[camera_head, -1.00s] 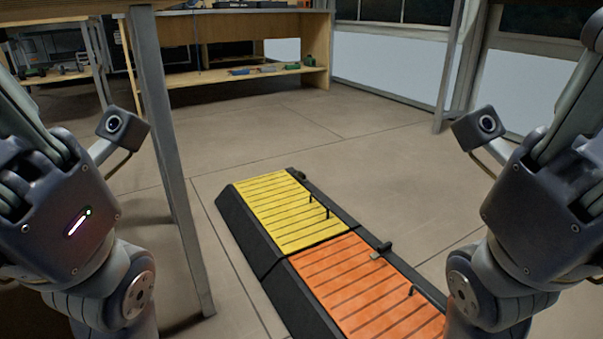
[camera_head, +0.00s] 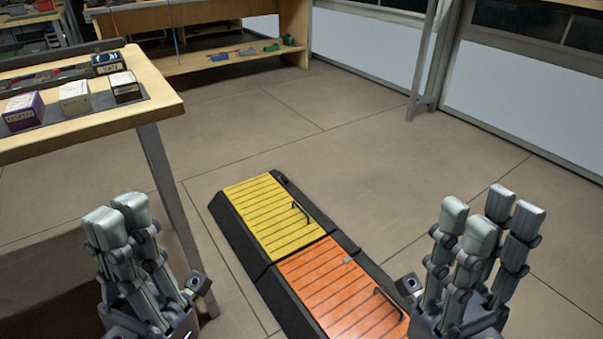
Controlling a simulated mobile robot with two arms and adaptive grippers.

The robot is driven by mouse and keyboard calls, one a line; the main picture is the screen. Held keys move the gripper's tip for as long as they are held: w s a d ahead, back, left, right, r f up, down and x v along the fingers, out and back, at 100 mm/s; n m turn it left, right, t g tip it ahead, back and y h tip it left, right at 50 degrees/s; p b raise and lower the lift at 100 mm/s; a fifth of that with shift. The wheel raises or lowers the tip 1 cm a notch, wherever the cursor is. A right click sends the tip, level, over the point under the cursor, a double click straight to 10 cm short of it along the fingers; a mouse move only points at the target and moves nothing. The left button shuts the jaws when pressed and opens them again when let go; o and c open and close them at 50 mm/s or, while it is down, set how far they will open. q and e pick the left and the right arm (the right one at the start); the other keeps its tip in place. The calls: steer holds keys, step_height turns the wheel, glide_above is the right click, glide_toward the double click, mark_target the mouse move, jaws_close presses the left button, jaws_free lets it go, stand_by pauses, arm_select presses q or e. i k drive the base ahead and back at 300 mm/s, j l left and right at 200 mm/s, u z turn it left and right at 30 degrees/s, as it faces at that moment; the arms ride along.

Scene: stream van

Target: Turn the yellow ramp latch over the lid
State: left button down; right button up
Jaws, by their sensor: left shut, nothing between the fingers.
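The floor ramp has a yellow slatted lid (camera_head: 272,213) on its far section and an orange slatted lid (camera_head: 338,292) on its near section, both lying flat in a black frame. A black handle (camera_head: 301,212) stands on the yellow lid's right side. A small dark piece (camera_head: 281,177) at the yellow section's far right corner may be its latch; its turn is too small to tell. My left gripper (camera_head: 118,216) is shut and empty, left of the ramp, fingers upward. My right gripper (camera_head: 488,219) is open and empty, right of the orange section, fingers upward.
A wooden table (camera_head: 160,92) with several small boxes stands at left, its metal leg (camera_head: 172,190) between my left gripper and the ramp. A wooden shelf (camera_head: 220,62) is at the back. A small grey piece (camera_head: 348,260) sits at the orange lid's edge. Floor right of the ramp is clear.

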mark_target(281, 178)
steer(key=l+z, duration=0.25)
steer(key=l, duration=0.15)
steer(key=i+l+z, duration=0.2)
steer(key=l, duration=0.15)
steer(key=i+l+z, duration=0.1)
steer(key=l+z, duration=0.15)
steer(key=l, duration=0.15)
steer(key=i+l+z, duration=0.25)
steer(key=i+l, duration=0.2)
steer(key=i+l+z, duration=0.25)
steer(key=i, duration=0.25)
steer(key=i+l+z, duration=0.25)
steer(key=i, duration=0.3)
steer(key=i+j+u, duration=0.15)
steer(key=i+u, duration=0.7)
steer(key=i+l+u, duration=0.1)
steer(key=i+u, duration=0.3)
steer(key=i+l+u, duration=0.3)
steer(key=u, duration=0.15)
steer(key=i+j+u, duration=0.15)
steer(key=u, duration=0.25)
steer(key=i+u, duration=0.6)
steer(key=u, duration=0.25)
steer(key=i+u, duration=0.25)
steer(key=u, duration=0.2)
steer(key=i+l+u, duration=0.25)
steer(key=u, duration=0.15)
steer(key=i+j+u, duration=0.1)
steer(key=i+u, duration=0.45)
